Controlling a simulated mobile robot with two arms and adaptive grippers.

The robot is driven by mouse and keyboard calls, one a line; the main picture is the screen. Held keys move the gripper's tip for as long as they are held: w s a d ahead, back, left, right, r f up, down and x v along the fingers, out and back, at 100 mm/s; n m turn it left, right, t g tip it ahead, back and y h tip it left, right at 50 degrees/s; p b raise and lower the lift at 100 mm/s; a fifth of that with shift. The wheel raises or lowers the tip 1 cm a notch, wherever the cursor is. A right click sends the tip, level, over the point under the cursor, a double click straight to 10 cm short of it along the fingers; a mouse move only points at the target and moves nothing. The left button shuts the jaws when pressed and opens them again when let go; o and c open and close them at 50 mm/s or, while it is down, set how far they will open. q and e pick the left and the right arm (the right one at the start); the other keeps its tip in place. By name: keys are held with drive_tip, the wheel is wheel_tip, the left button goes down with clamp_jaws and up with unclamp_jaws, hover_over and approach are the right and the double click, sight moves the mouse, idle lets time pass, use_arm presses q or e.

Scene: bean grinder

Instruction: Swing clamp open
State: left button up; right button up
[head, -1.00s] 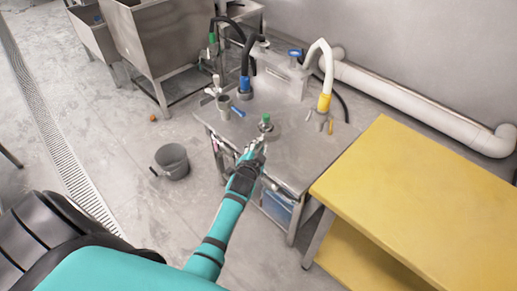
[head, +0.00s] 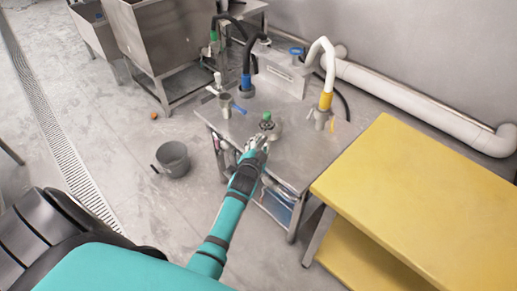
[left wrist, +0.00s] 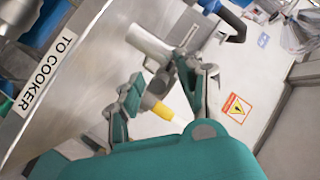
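A short metal fitting with a green top (head: 266,123) stands on the steel table (head: 310,155) in the head view. My left gripper (head: 262,140) is just in front of it, at the table's near edge; contact cannot be told. In the left wrist view the two fingers of my left gripper (left wrist: 168,82) are spread apart with nothing clearly between them. I cannot make out which part is the clamp. My right gripper is not in view.
A white hose with a yellow collar (head: 325,101) and a black hose with a blue collar (head: 246,83) stand behind. A yellow table (head: 420,190) stands right, a grey bucket (head: 173,160) on the floor left.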

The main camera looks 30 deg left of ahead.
use_arm(q)
drive_tip(key=v, duration=1.2)
drive_tip(key=shift+f, duration=0.1)
